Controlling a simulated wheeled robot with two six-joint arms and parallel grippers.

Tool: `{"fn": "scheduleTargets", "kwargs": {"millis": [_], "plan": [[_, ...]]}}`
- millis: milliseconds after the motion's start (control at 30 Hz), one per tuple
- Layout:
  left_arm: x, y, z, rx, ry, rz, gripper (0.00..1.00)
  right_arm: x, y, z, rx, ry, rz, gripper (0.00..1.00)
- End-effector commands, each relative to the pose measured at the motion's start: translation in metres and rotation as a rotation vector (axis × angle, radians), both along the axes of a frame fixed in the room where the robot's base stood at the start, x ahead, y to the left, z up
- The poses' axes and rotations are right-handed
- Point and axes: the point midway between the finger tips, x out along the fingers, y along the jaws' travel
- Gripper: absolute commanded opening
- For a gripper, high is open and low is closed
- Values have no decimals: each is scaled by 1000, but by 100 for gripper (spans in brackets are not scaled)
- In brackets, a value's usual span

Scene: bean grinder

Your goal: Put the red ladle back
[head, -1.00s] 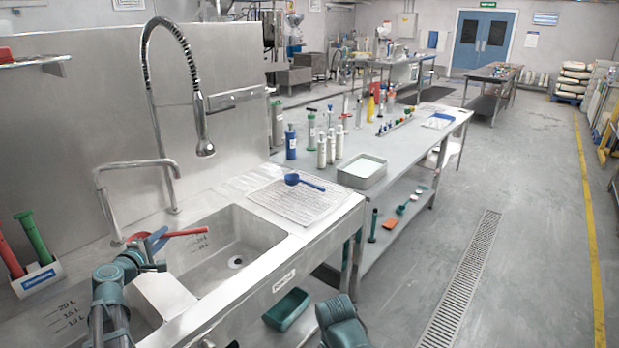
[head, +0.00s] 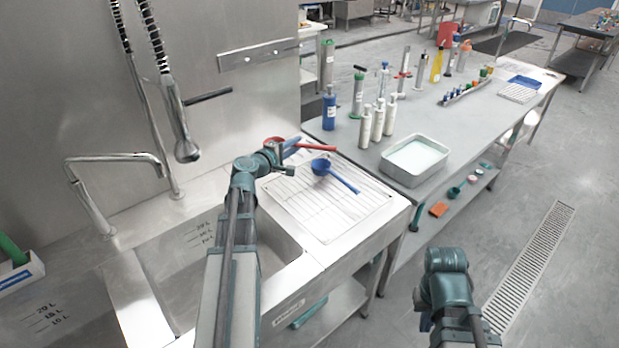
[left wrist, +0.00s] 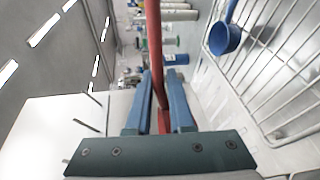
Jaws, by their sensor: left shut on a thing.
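The red ladle (head: 312,147) is held by my left gripper (head: 277,156) above the back of the drainboard, its handle pointing right. In the left wrist view, the red handle (left wrist: 154,42) runs between the two blue fingers of my left gripper (left wrist: 160,100), which is shut on it. A blue ladle (head: 343,179) lies on the white wire rack (head: 306,213), in front and to the right of the red one. The blue ladle also shows at the upper right in the left wrist view (left wrist: 226,38). My right gripper (head: 425,322) is mostly hidden by its own arm, low at right.
The sink basin (head: 180,262) lies left of the rack, with a tall spray tap (head: 183,130) behind it. A grey table with a metal tray (head: 415,160), white bottles (head: 377,122) and a blue bottle (head: 329,108) stands beyond. The floor at right is clear.

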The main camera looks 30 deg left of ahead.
Motion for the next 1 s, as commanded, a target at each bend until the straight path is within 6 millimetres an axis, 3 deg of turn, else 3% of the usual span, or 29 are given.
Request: {"fn": "scheduleTargets", "kwargs": {"millis": [67, 300, 400, 533, 767, 867, 1000], "plan": [[-15, -4, -14, -1, 3, -16, 0, 0, 0, -13, 0, 0, 0, 0], [-96, -33, -71, -5, 11, -160, 0, 0, 0, -69, 0, 0, 1, 0], [-123, -46, -86, -3, 8, -216, 0, 0, 0, -85, 0, 0, 1, 0], [-146, -57, -96, -3, 2, -267, 0, 0, 0, -96, 0, 0, 1, 0], [-153, -61, -97, -2, -1, -291, 0, 0, 0, -97, 0, 0, 1, 0], [-139, -58, -98, -2, -1, -292, 0, 0, 0, -98, 0, 0, 1, 0], [-104, -53, -102, -2, -1, -293, 0, 0, 0, -102, 0, 0, 1, 0]]}}
